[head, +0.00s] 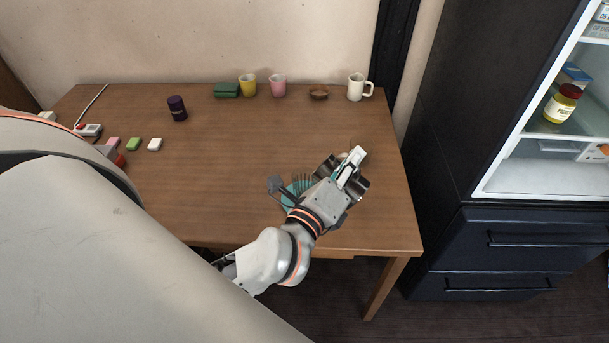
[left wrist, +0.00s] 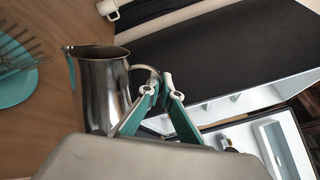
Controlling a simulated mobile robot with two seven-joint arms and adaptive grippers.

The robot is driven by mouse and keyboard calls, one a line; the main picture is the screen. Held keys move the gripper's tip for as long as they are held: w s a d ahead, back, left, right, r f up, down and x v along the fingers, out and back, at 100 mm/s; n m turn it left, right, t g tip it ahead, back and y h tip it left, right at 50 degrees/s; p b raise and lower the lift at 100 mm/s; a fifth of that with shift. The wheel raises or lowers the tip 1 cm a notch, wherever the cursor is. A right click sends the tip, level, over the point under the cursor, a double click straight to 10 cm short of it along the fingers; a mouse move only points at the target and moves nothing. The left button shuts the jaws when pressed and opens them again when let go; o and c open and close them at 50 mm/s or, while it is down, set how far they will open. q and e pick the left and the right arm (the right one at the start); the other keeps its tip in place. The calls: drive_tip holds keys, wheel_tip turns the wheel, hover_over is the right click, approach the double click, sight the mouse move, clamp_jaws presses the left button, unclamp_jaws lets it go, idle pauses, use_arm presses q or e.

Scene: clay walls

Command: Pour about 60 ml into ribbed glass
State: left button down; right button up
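A shiny metal jug (left wrist: 100,85) with a side handle fills the left-middle of the left wrist view. My left gripper (left wrist: 162,77) has its teal-lined fingertips close together at the jug's handle, with the handle between them. In the head view the left gripper (head: 350,168) is over the table's right part and hides most of the jug. The ribbed glass (head: 302,182) shows as dark ribs over a teal disc, just left of the gripper; the ribs also show in the left wrist view (left wrist: 18,48). Any liquid level is hidden. My right gripper is not in view.
On the wooden table (head: 220,180), a green block (head: 227,90), yellow cup (head: 247,86), pink cup (head: 278,86), brown bowl (head: 319,92) and white mug (head: 356,88) line the back. A dark jar (head: 177,108) stands left. An open fridge (head: 540,160) is right. The table's middle is clear.

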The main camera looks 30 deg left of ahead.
use_arm(q)
drive_tip(key=shift+a+r, duration=0.1)
drive_tip(key=shift+r, duration=0.1)
drive_tip(key=shift+a+r+n, duration=0.15)
drive_tip(key=shift+a+n, duration=0.05)
drive_tip(key=shift+n, duration=0.1)
drive_tip(key=shift+a+r+n, duration=0.4)
drive_tip(key=shift+a+n, duration=0.05)
drive_tip(key=shift+n, duration=0.15)
idle(0.8)
drive_tip(key=shift+a+r, duration=0.1)
drive_tip(key=shift+a, duration=0.2)
drive_tip(key=shift+a+n, duration=0.1)
drive_tip(key=shift+n, duration=0.2)
drive_tip(key=shift+a+r+b, duration=0.15)
drive_tip(key=shift+a+b, duration=0.2)
drive_tip(key=shift+a, duration=0.05)
